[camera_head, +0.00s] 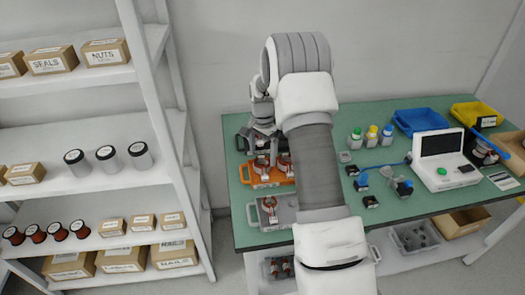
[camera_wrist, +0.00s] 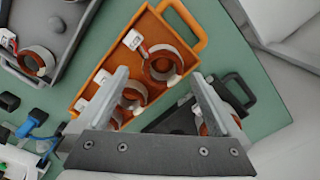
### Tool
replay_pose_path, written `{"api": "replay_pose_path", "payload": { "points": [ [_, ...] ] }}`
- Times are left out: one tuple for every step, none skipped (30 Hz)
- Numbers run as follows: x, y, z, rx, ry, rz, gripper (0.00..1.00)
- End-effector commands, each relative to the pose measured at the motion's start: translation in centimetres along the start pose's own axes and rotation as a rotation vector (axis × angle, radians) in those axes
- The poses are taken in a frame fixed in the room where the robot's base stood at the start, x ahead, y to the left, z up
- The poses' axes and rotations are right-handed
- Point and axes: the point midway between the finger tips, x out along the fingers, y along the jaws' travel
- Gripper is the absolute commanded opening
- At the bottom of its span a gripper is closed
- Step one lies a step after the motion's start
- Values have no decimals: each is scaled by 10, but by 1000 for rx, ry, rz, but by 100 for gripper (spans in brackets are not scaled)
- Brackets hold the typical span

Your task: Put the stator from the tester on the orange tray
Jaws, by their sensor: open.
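The orange tray (camera_head: 250,181) lies on the left part of the green table and also shows in the wrist view (camera_wrist: 92,84). It holds copper-and-white stators: one (camera_wrist: 163,64) near the handle end, another (camera_wrist: 130,98) partly hidden by my left finger. My gripper (camera_wrist: 159,75) is open above this tray, its fingers apart, with nothing visibly held between them. In the head view it hangs over the tray's back part. The tester (camera_head: 441,160), white with a dark screen, stands at the right. A dark and reddish part (camera_head: 483,152) sits beside it; I cannot tell whether it is a stator.
A grey tray (camera_head: 285,216) with a stator lies in front of the orange one; a dark tray (camera_wrist: 182,122) lies behind it. Bottles (camera_head: 371,136), small dark parts, a blue bin (camera_head: 420,121) and a yellow bin (camera_head: 474,113) stand farther right. Shelves (camera_head: 190,165) rise at the left.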

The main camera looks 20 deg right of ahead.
Motion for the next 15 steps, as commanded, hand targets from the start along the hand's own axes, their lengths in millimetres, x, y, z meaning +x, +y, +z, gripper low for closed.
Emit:
{"api": "replay_pose_path", "payload": {
  "points": [
    [-1, 0, 0, 0, 0, 0, 100],
    [-2, 0, 0, 0, 0, 0, 100],
    [-5, 0, 0, 0, 1, -1, 100],
    [-8, 0, 0, 0, 1, -1, 100],
    [-11, 0, 0, 0, 1, -1, 100],
    [-17, -1, 0, 0, 2, -2, 100],
    [-23, -1, 0, -1, 3, -3, 100],
    [-29, -1, 0, -1, 3, -4, 100],
    [-38, -1, 0, 0, 3, -4, 100],
    [-45, -1, -1, 0, 4, -5, 100],
    [-53, -1, -1, 0, 3, -5, 100],
    [-63, -1, -1, 0, 4, -5, 100],
    [-71, -1, -1, 0, 4, -5, 100],
    [-78, -1, -1, 1, 4, -5, 100],
    [-88, -1, -1, 0, 4, -5, 100]
  ]
}}
